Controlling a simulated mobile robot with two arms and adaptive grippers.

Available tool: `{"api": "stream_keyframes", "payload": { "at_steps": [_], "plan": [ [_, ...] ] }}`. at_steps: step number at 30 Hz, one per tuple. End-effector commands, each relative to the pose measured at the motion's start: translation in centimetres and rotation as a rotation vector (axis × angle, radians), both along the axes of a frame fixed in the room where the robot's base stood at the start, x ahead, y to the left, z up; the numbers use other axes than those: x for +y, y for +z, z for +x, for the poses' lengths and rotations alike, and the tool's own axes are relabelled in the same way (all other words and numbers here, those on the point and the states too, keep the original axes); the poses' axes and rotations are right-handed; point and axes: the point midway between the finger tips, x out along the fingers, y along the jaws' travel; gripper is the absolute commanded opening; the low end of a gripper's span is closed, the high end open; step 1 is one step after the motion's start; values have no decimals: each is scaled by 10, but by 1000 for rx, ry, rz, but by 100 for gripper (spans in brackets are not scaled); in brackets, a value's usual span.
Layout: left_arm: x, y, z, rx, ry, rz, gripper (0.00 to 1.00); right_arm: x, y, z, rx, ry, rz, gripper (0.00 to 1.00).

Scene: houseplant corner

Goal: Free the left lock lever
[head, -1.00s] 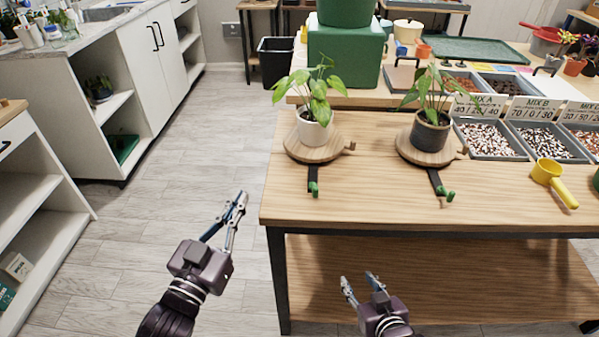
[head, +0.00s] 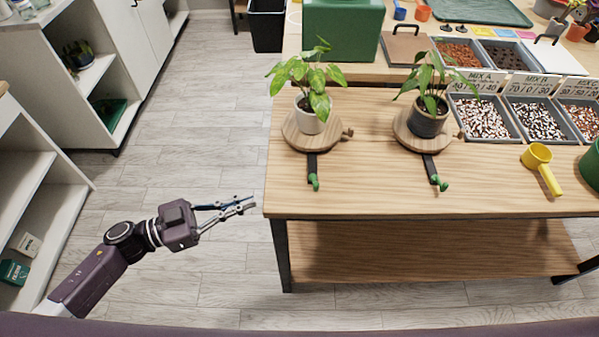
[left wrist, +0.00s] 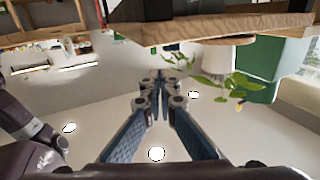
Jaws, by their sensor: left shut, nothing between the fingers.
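The left lock lever (head: 312,170) is a black bar with a green tip. It runs from the left round wooden turntable (head: 300,141) toward the table's front edge. A white pot (head: 308,119) with a leafy plant stands upright on that turntable. My left gripper (head: 251,204) is shut and empty, left of the table's front left corner and apart from the lever. Its fingers point right. In the left wrist view the closed fingers (left wrist: 156,84) show below the table edge and the white pot (left wrist: 219,60); I cannot make out the lever there. My right gripper is out of view.
The wooden table (head: 380,190) has bare room around the levers. A second turntable (head: 414,139) with a dark pot (head: 428,118) and a similar lever (head: 432,172) stands to the right. A yellow scoop (head: 541,166) lies farther right. The floor left of the table is clear.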

Motion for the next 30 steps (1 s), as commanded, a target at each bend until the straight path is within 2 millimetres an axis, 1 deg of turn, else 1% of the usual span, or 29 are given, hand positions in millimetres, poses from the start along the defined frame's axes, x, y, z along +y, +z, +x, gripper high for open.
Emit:
{"api": "stream_keyframes", "payload": {
  "at_steps": [1, 3, 6, 16, 19, 23, 30],
  "plan": [
    [4, 0, -4, 15, -21, 12, 0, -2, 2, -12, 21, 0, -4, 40],
    [7, -3, -8, 33, -42, 18, 0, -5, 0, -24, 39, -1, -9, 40],
    [9, -5, -11, 45, -58, 24, 0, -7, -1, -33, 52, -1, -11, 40],
    [9, -6, -11, 45, -59, 24, 0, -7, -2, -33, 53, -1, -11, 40],
    [4, -5, -10, 45, -59, 23, 0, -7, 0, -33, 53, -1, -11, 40],
    [-11, -3, -4, 44, -59, 20, 0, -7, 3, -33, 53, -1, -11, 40],
    [-60, -3, 12, 43, -59, 19, 0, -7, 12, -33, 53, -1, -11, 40]
  ]
}}
